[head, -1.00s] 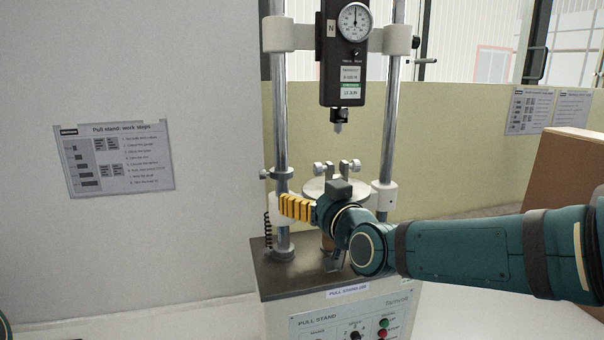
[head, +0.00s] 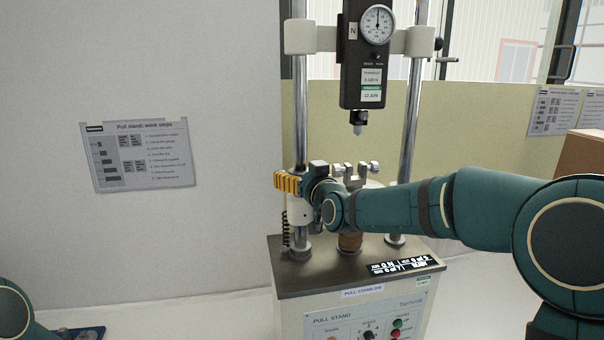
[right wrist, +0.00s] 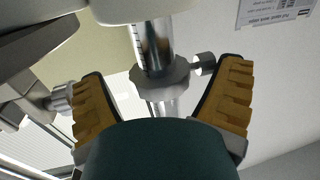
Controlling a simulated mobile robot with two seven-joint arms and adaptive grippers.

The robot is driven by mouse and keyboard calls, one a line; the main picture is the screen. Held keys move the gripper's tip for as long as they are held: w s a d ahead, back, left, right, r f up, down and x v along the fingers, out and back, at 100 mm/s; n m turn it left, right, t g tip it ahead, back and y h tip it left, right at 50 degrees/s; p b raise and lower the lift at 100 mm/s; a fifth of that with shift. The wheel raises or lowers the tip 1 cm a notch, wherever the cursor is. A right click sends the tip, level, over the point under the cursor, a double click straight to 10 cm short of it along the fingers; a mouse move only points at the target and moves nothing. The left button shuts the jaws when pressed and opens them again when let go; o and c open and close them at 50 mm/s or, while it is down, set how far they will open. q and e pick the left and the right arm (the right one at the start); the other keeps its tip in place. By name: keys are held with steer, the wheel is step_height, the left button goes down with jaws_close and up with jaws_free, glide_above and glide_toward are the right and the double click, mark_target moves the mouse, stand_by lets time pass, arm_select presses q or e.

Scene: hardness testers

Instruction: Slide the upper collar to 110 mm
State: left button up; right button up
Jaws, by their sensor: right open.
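The grey upper collar (right wrist: 160,78) is a ring with a side thumb knob (right wrist: 203,64), around the left steel column. In the right wrist view it sits between my right gripper's yellow fingers (right wrist: 165,72), with visible gaps on both sides. Scale marks show on the column (right wrist: 142,45) beside it, but their numbers are unreadable. My left gripper is out of view; only part of that arm shows.
The force gauge (head: 362,80) hangs from the upper crosshead between the columns. A clamp fixture (head: 355,172) stands below it, behind my right arm. A coiled spring (head: 285,228) hangs beside the left column. Left of the stand is free room before the wall poster (head: 137,155).

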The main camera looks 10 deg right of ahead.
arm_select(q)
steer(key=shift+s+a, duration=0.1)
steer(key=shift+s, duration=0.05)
arm_select(e)
steer(key=shift+s+r, duration=0.15)
steer(key=c, duration=1.2)
steer(key=shift+d, duration=0.1)
steer(key=shift+c, duration=0.2)
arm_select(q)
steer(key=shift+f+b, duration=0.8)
arm_select(e)
steer(key=shift+r, duration=0.1)
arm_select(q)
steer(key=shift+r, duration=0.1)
arm_select(e)
steer(key=shift+r, duration=0.1)
steer(key=shift+d, duration=0.1)
